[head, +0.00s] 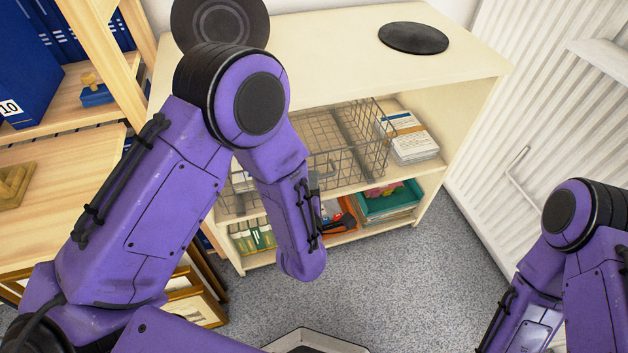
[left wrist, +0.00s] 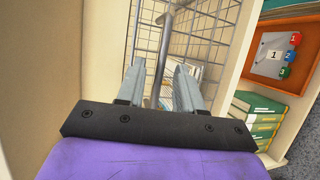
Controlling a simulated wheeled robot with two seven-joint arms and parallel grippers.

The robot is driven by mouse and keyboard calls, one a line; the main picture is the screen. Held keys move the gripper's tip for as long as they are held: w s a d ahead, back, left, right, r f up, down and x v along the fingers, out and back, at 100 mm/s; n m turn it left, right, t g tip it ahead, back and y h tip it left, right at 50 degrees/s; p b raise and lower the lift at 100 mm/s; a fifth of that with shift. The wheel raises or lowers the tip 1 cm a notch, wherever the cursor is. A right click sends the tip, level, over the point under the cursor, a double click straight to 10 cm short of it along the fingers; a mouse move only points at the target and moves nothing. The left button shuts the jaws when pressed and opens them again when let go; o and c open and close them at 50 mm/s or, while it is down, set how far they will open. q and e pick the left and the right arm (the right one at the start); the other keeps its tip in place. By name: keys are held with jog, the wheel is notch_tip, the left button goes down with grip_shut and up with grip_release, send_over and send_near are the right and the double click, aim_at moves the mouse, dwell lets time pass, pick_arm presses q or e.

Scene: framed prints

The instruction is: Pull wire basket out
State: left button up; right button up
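The wire basket (head: 345,140) is a grey mesh basket on the upper shelf of a cream shelf unit. My left forearm hides part of its front and left side in the head view. Its mesh also shows in the left wrist view (left wrist: 205,45). My left gripper (left wrist: 160,68) is at the basket, its two grey fingers apart. A grey metal bar (left wrist: 166,45) at the basket runs between the fingers, with gaps beside it. I cannot tell whether a finger touches it.
The cream shelf unit (head: 455,70) has a black disc (head: 414,38) on top. Papers (head: 410,140) lie right of the basket. Green books (head: 252,236) and a teal tray (head: 392,200) sit below. A white radiator (head: 545,130) stands right. Carpet (head: 440,280) is clear in front.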

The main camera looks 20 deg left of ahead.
pick_arm(q)
jog(key=shift+x, duration=1.55)
grip_shut()
pick_arm(e)
jog(key=shift+f, duration=0.2)
